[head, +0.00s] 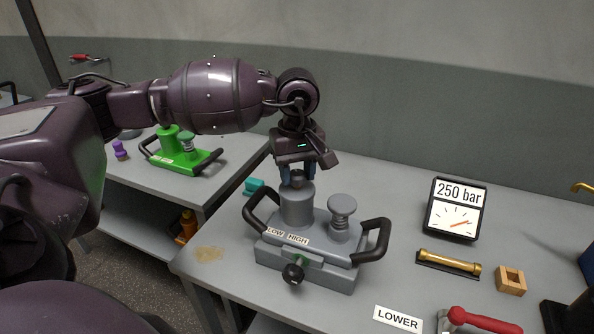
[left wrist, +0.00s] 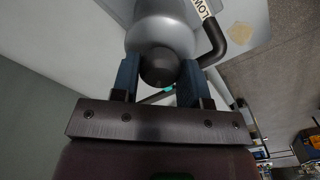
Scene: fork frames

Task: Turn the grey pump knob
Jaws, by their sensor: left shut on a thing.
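The grey pump (head: 330,275) stands on the near grey table, with a LOW HIGH label, two black side handles and a black valve knob (head: 293,273) on its front. A dark grey knob (head: 298,178) sits on top of its grey cylinder; it also shows in the left wrist view (left wrist: 158,66). My left gripper (head: 298,176) points down from above and is shut on this top knob, a blue-padded finger on either side. The gripper partly hides the knob in the head view. My right gripper is not in view.
A gauge display (head: 456,210) reads 250 bar at the right. A LOWER card (head: 398,319), brass cylinder (head: 448,262), wooden block (head: 510,281) and red-handled tool (head: 480,321) lie nearby. A green pump (head: 183,160) is on another table. A spring plunger (head: 342,212) stands beside the cylinder.

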